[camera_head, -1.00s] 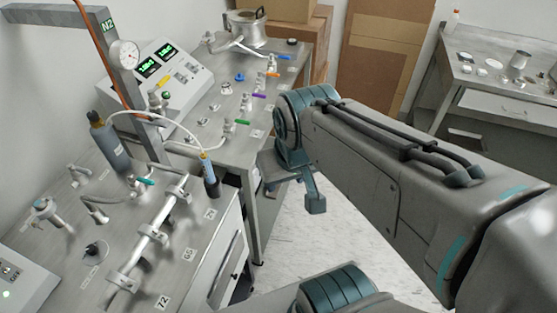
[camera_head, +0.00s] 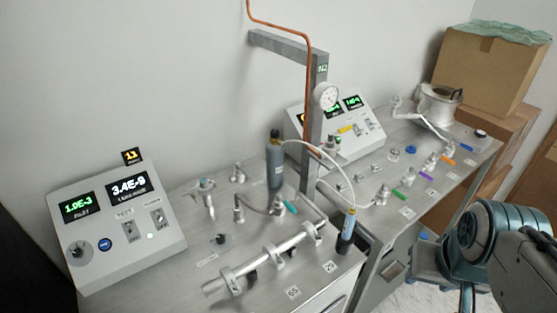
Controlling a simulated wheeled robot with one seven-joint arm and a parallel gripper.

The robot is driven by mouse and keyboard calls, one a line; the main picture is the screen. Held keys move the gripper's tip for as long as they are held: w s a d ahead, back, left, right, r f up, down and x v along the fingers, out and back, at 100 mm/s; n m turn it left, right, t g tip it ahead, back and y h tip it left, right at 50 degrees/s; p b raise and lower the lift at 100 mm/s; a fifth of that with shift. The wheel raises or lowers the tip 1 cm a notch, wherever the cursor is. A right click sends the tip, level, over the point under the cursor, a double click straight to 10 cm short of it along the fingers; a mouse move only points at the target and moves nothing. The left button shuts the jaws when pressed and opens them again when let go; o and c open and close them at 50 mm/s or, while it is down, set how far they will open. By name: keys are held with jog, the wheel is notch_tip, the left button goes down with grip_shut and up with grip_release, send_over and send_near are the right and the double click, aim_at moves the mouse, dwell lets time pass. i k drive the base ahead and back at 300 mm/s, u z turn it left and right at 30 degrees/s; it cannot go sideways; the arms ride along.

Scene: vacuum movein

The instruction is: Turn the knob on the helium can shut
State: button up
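The helium can looks to be the dark grey cylinder (camera_head: 275,165) standing upright on the near bench, left of the grey post. A pale hose runs from its top to a light-blue-tipped wand (camera_head: 350,222) in a black holder at the bench's right edge. The knob at the can's top is too small to make out, and I cannot tell whether it is open or shut. My gripper (camera_head: 440,270) seems to be the dark part at the lower right, below a teal joint of my arm. It is well away from the can, and its fingers are not clear.
A post (camera_head: 312,130) with a round gauge (camera_head: 326,96) rises behind the wand. A control box (camera_head: 118,225) with lit displays is at the left. Pipe fittings (camera_head: 270,255) cover the near bench. A second bench (camera_head: 400,225) with coloured valve handles and cardboard boxes (camera_head: 490,65) lie to the right.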

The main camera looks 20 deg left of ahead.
aim_at(274, 133)
jog(key=u, duration=1.3)
jog(key=k, duration=0.4)
jog(key=z, duration=0.7)
